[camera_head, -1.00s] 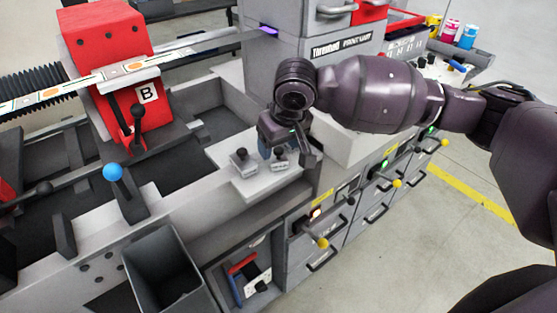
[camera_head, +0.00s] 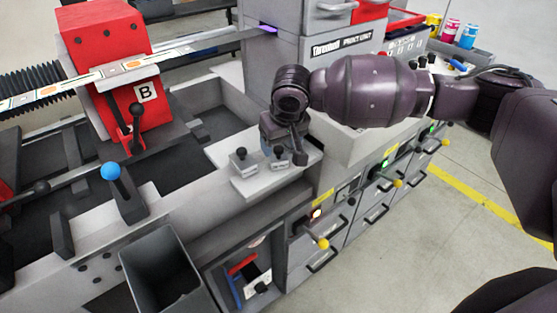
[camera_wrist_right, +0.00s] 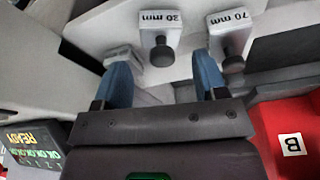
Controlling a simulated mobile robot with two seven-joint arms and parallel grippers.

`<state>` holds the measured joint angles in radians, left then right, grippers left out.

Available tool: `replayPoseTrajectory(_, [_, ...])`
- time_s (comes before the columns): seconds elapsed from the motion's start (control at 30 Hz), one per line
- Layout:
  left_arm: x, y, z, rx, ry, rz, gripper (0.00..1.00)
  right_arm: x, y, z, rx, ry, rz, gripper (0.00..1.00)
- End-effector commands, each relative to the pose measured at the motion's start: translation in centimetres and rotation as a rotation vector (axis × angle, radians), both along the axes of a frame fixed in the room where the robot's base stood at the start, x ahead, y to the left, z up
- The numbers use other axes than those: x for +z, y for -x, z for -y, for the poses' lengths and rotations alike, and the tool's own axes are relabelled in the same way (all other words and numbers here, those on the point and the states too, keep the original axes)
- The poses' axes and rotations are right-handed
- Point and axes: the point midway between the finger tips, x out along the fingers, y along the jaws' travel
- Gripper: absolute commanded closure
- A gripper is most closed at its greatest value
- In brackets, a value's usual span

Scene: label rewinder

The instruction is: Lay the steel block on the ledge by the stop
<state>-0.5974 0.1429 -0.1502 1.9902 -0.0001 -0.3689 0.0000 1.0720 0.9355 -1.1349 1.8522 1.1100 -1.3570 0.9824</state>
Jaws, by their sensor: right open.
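My right gripper (camera_head: 283,143) is over a pale grey plate (camera_head: 240,187) in the head view. In the right wrist view its two blue fingers (camera_wrist_right: 162,65) are apart, with nothing clearly held. Two small metal blocks with black knobs stand on the plate, one marked 70 mm (camera_wrist_right: 230,30) and one marked 30 mm (camera_wrist_right: 160,28). The head view shows them as the left block (camera_head: 243,160) and the right block (camera_head: 279,157). A plain grey piece (camera_wrist_right: 122,57) lies behind the left finger, partly hidden. I cannot tell which is the steel block, the ledge or the stop.
A red unit marked B (camera_head: 110,55) carries the label strip at left. A blue-knobbed lever (camera_head: 113,172) stands on the frame. An open grey bin (camera_head: 165,270) is at the front. The grey print unit (camera_head: 285,65) rises behind my arm.

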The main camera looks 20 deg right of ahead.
Motion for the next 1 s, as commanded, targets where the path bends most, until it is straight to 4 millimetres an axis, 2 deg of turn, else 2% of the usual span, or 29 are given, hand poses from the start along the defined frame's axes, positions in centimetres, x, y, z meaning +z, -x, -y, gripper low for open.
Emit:
replayPoseTrajectory(0.2, [-0.7, 0.5, -0.1, 0.002, 0.000, -0.011, 0.42, -3.1, -0.6, -0.4, 0.001, 0.001, -0.002, 0.34])
replayPoseTrajectory(0.3, [-0.9, 0.6, -0.1, 0.003, 0.000, -0.014, 0.42, -4.0, -0.9, -0.4, 0.000, 0.000, -0.002, 0.34])
replayPoseTrajectory(0.57, [-0.9, 0.6, -0.1, 0.003, 0.000, -0.014, 0.42, -4.1, -1.0, -0.4, 0.001, -0.001, 0.000, 0.36])
replayPoseTrajectory(0.87, [-0.8, 0.3, 0.0, 0.001, 0.001, -0.008, 0.42, -4.1, -1.0, -0.4, 0.001, -0.001, 0.001, 0.81])
replayPoseTrajectory(1.0, [-0.7, 0.1, 0.0, 0.000, 0.000, -0.005, 0.42, -4.1, -1.0, -0.4, 0.001, -0.001, 0.001, 0.81])
